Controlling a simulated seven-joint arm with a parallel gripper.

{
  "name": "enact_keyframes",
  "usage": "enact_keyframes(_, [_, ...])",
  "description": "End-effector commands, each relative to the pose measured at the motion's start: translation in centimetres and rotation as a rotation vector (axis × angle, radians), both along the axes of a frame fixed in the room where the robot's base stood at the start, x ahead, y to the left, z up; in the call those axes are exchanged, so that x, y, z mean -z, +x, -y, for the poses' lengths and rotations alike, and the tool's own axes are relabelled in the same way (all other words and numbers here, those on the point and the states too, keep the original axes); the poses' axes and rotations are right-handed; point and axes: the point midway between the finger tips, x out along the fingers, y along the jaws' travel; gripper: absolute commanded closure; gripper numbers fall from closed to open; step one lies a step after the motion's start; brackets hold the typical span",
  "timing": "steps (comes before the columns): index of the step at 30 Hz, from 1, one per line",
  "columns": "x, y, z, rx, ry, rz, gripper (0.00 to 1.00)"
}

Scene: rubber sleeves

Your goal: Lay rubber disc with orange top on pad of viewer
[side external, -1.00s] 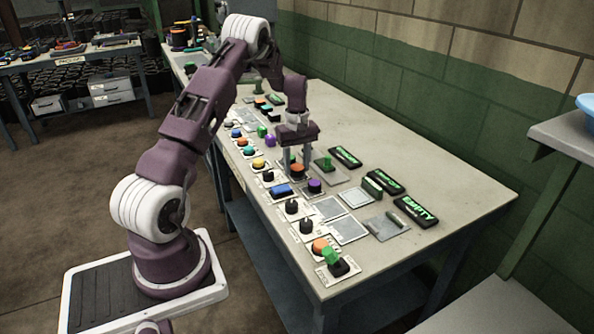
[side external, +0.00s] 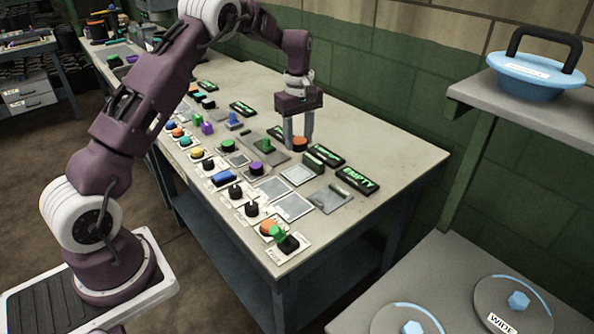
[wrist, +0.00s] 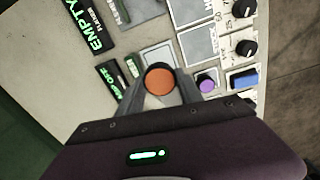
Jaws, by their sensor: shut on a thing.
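The rubber disc with the orange top (side external: 300,143) is held between the two fingers of my gripper (side external: 299,146), above the back part of the bench. In the wrist view the disc (wrist: 160,80) shows its round orange top and dark side, with a fingertip on either side. A pale framed pad (side external: 298,175) lies on the bench, nearer the camera than the disc. In the wrist view this pad (wrist: 156,52) shows just past the disc, partly hidden by it. A black display reading "OFF" (wrist: 110,80) stands beside the pad; I take this as the viewer.
A purple-topped disc (side external: 256,168) and a green-topped disc (side external: 228,145) sit left of the pad. A green-handled fixture (side external: 269,142) stands left of my gripper. A grey plate with a bar (side external: 331,198) and an "EMPTY" display (side external: 357,179) lie to the right.

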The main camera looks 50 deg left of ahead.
Motion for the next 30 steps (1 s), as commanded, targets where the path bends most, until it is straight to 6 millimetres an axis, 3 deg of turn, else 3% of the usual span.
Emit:
enact_keyframes(3, [3.0,-0.1,0.0,-0.002,-0.001,-0.005,0.97])
enact_keyframes(13, [8.2,-0.2,-0.1,-0.001,-0.001,-0.004,0.97])
enact_keyframes(23, [8.7,-0.1,-0.1,-0.001,0.000,-0.001,0.97])
enact_keyframes(24, [8.8,-0.1,-0.1,-0.001,0.000,-0.001,0.55])
enact_keyframes(26, [8.8,-0.1,-0.1,-0.001,0.000,-0.001,0.48])
enact_keyframes(30, [8.8,-0.1,-0.1,-0.001,0.000,-0.001,0.48])
